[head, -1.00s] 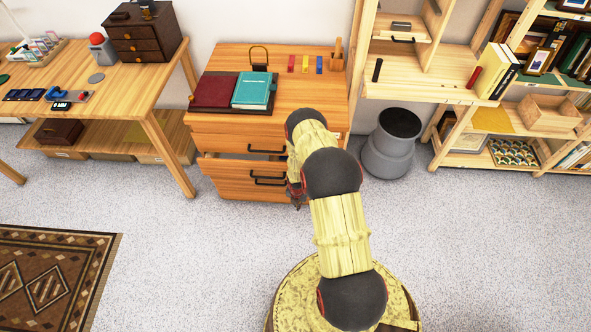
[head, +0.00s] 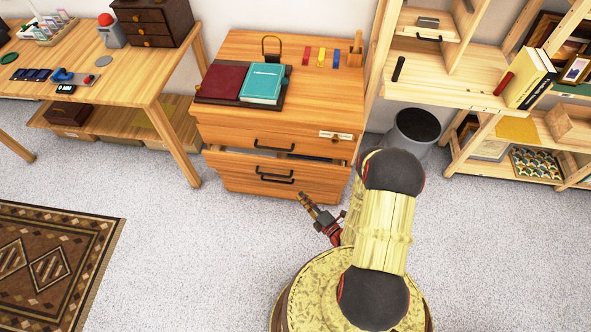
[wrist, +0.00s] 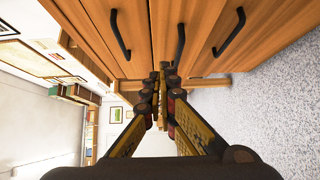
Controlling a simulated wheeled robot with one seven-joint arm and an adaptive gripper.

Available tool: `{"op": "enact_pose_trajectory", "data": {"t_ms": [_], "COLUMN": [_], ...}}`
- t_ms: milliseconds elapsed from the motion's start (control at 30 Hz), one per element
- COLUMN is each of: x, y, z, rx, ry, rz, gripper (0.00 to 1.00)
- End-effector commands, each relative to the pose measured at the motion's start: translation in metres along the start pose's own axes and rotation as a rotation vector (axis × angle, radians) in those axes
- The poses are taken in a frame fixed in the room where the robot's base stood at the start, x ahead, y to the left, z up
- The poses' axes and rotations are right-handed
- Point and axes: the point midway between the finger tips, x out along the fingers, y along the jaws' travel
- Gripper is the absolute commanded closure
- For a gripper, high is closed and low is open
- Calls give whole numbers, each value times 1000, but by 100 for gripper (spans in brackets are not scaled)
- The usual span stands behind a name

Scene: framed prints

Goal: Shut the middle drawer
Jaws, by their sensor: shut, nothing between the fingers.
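The wooden dresser (head: 345,92) has three drawers with dark bar handles. The middle drawer (head: 225,172) stands partly open, with a gap into it showing below the top drawer (head: 225,134). Its front hides much of the bottom drawer. The middle handle (head: 274,173) also shows in the wrist view (wrist: 180,42), between the other two handles. My gripper (head: 302,197) is shut and empty, in front of the dresser's lower part and apart from the handles in the head view. In the wrist view its fingertips (wrist: 162,72) meet and point towards the drawer fronts.
A red book (head: 222,81) and a teal book (head: 263,84) lie on the dresser top. A grey bin (head: 412,130) stands to its right, beside wooden shelves. A wooden table (head: 125,75) is at left. Carpet is clear left of my base, up to a patterned rug (head: 60,255).

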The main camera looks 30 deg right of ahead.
Motion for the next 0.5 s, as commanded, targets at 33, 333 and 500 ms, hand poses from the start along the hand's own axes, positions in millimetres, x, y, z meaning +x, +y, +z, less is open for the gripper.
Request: {"op": "enact_pose_trajectory", "data": {"t_ms": [33, 333, 500], "x": [0, 24, 56], "y": [6, 10, 10], "z": [2, 2, 3], "rx": [5, 15, 14], "ry": [-6, -7, -6], "rz": [21, 39, 40], "gripper": [100, 100, 100]}}
